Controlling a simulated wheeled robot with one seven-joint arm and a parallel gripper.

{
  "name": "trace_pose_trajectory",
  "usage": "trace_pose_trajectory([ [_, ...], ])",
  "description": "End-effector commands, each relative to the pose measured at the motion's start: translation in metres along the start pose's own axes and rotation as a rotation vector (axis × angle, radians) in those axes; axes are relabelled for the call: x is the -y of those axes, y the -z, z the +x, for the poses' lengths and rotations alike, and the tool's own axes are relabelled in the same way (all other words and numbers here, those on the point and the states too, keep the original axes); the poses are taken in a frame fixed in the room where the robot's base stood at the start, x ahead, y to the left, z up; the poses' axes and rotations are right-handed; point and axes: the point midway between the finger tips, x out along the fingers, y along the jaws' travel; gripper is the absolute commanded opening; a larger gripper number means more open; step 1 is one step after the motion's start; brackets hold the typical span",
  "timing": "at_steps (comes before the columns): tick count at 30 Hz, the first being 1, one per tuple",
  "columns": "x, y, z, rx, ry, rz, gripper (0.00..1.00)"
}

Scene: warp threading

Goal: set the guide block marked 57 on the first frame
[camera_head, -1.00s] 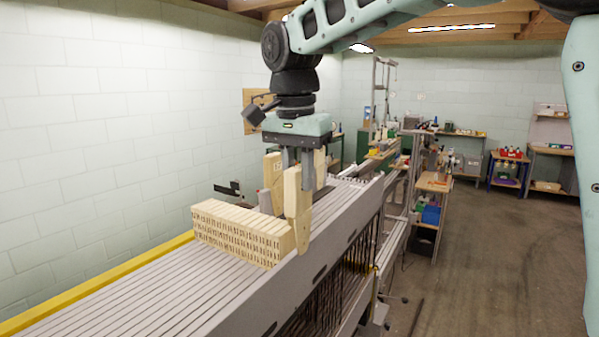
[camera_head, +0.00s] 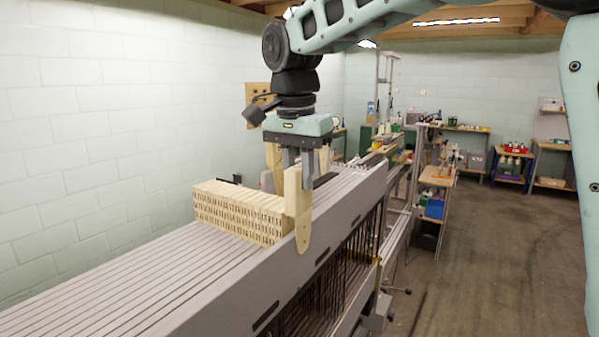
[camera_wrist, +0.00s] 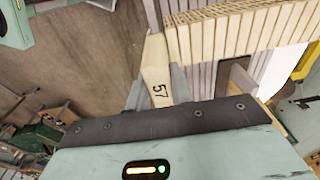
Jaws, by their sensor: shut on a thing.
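The guide block marked 57 (camera_wrist: 157,72) is pale wood and shows between my grey fingers in the wrist view. My gripper (camera_head: 302,178) is shut on it. In the head view the held block (camera_head: 303,215) hangs upright, and its tapered lower end overlaps the side of the nearest grey frame (camera_head: 345,215). It is close beside the right end of a row of wooden blocks (camera_head: 240,213). I cannot tell whether it touches the frame. Another pale wooden piece (camera_head: 274,160) shows behind my fingers, its lower part hidden.
Several parallel grey frames (camera_head: 130,285) run lengthwise, with dark vertical wires (camera_head: 345,265) below. A white block wall (camera_head: 120,120) stands at the left. Shelves and benches (camera_head: 437,178) line the back right. The floor (camera_head: 490,250) at the right is open.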

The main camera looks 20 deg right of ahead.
Motion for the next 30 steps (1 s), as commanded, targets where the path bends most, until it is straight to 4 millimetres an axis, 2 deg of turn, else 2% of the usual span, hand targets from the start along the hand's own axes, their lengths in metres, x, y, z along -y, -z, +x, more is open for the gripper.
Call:
trace_pose_trajectory([
  [15,0.0,-0.002,0.024,-0.001,0.0,0.0,0.0],
  [30,0.0,-0.002,0.026,0.0,0.0,0.0,0.0],
])
